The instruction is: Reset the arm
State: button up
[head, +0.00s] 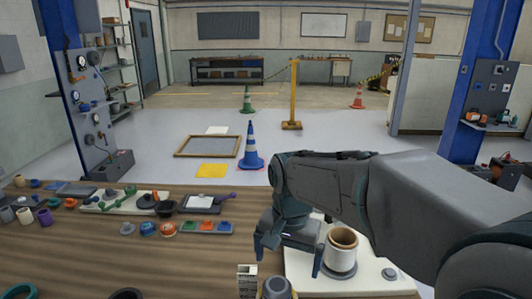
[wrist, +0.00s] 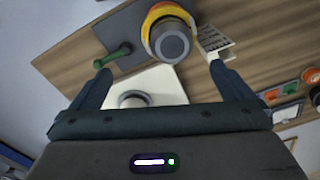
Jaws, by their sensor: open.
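My gripper (head: 287,258) hangs low over the front part of the wooden table in the head view, with its fingers pointing down. In the wrist view my gripper (wrist: 157,72) has its two fingers wide apart with nothing between them. A cream roller (head: 341,243) stands upright on a grey round base on the white board (head: 300,284), just right of my gripper and apart from it. My arm reaches in from the right and covers part of the table and floor.
A yellow and grey round part (wrist: 172,42) and a white slotted block (wrist: 214,42) lie beyond my fingers; the block also shows in the head view (head: 247,280). A tray with coloured buttons (head: 206,227) and several small parts fill the table's left. Bare wood lies at centre left.

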jog(key=s+d+f+n+t, duration=0.2)
jog(key=s+d+f+n, duration=0.1)
jog(key=s+d, duration=0.7)
jog(key=shift+s+n+t, duration=0.3)
jog(key=shift+s+n, duration=0.4)
